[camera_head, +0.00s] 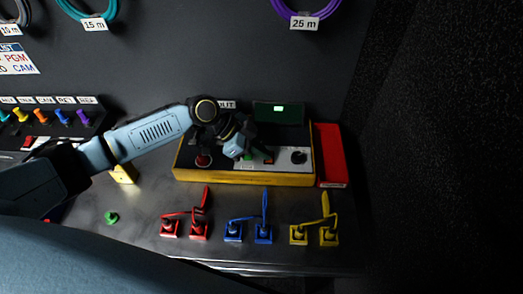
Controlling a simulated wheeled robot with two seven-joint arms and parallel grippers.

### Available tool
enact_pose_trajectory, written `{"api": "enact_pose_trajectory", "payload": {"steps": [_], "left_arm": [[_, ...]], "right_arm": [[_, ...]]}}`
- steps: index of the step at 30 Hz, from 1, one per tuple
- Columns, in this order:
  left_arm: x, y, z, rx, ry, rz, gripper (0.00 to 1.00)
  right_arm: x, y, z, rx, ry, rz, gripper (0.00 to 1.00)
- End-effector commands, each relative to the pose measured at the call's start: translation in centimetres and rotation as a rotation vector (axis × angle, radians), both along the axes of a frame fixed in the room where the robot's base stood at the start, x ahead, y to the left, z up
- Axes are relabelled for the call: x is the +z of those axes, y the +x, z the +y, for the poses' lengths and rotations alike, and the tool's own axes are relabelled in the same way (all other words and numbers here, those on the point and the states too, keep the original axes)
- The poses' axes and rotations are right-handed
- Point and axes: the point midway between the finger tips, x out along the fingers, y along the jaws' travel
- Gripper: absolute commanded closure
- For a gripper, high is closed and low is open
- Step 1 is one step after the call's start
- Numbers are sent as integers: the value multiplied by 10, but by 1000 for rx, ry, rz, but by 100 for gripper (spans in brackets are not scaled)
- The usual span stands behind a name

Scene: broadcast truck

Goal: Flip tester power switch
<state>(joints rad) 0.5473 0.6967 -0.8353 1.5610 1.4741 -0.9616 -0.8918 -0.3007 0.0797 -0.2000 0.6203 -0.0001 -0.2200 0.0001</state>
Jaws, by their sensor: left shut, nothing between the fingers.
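The tester (225,178) is a yellow-edged box with a dark and grey top panel, at the back of the bench in the head view. Its panel shows a round dark knob (298,157) on the right, a red round part (203,161) on the left, and a small dark and red switch-like part (268,157) near the middle. My left gripper (247,155) is shut and empty over the panel's middle, just left of that part. I cannot tell whether it touches. The gripper hides some of the panel. My right gripper is out of view.
A red tray (330,152) stands right of the tester. Red (199,229), blue (263,232) and yellow (328,236) cabled plugs stand along the front. A green knob-like piece (111,217) and a yellow block (123,173) are at left. Cable coils hang on the back wall.

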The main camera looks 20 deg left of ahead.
Motion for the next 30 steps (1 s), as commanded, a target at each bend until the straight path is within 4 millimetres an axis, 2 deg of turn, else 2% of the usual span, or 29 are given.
{"api": "enact_pose_trajectory", "payload": {"steps": [1, 4, 10, 20, 25, 30], "left_arm": [[-8, -2, 2, -2, 10, 12, 100], [-9, 2, 3, -1, 12, 12, 100], [-7, 11, 6, 2, 12, 9, 100], [-3, 14, 7, 6, 10, 2, 100], [11, 14, 8, 6, 9, -1, 100], [39, 13, 7, 2, 3, -1, 100]], "right_arm": [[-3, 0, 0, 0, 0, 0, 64], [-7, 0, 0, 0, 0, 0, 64], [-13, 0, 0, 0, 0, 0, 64], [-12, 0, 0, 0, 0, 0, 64], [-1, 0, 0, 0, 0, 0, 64], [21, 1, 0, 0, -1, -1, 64]]}}
